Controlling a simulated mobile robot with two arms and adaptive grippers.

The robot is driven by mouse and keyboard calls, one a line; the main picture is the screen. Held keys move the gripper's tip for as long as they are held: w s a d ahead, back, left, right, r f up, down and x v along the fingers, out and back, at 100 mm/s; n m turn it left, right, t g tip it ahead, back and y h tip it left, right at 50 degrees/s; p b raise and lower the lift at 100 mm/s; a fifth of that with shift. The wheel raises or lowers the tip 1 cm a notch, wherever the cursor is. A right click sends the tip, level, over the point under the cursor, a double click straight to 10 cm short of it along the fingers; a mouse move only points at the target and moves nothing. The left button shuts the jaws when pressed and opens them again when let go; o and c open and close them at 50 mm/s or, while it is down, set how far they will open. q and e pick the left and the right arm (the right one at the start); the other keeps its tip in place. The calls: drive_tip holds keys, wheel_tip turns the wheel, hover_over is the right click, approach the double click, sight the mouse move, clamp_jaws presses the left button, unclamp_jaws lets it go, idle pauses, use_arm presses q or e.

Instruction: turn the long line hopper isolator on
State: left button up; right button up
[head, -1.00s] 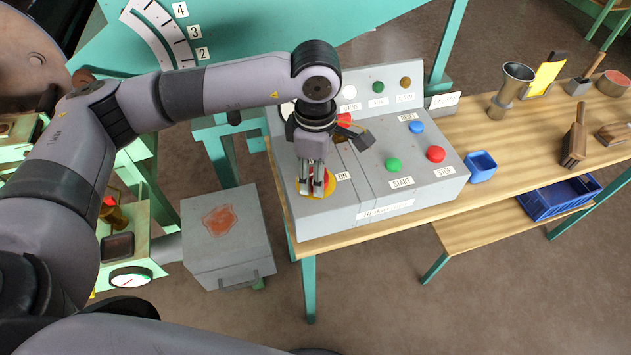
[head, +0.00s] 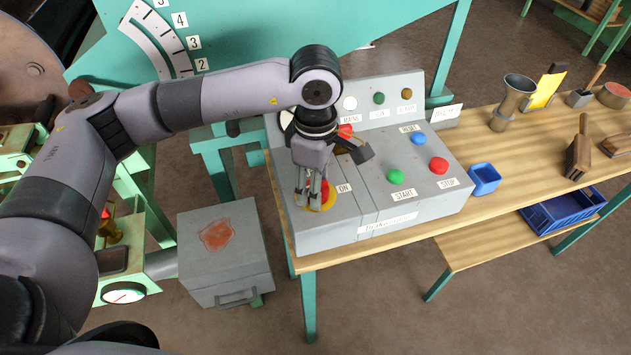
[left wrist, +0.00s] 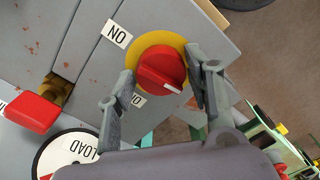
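The isolator is a red rotary knob (left wrist: 162,70) on a yellow round plate (left wrist: 150,42), on the grey control panel (head: 375,236). In the head view the knob (head: 325,190) is partly hidden by my left gripper (head: 314,201). In the left wrist view my left gripper (left wrist: 160,88) is open, with one finger on either side of the knob. A gap shows on the left finger's side; contact on the right is unclear. My right gripper is not in view.
A red handle (left wrist: 33,112) stands in a slot beside the isolator. Green START (head: 395,176) and red STOP (head: 438,166) buttons lie right of it. A grey box (head: 225,255) sits left.

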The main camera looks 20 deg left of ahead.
use_arm(q)
drive_tip(key=shift+o, duration=1.3)
wheel_tip(320, 180, up, 12)
drive_tip(key=shift+f, duration=0.1)
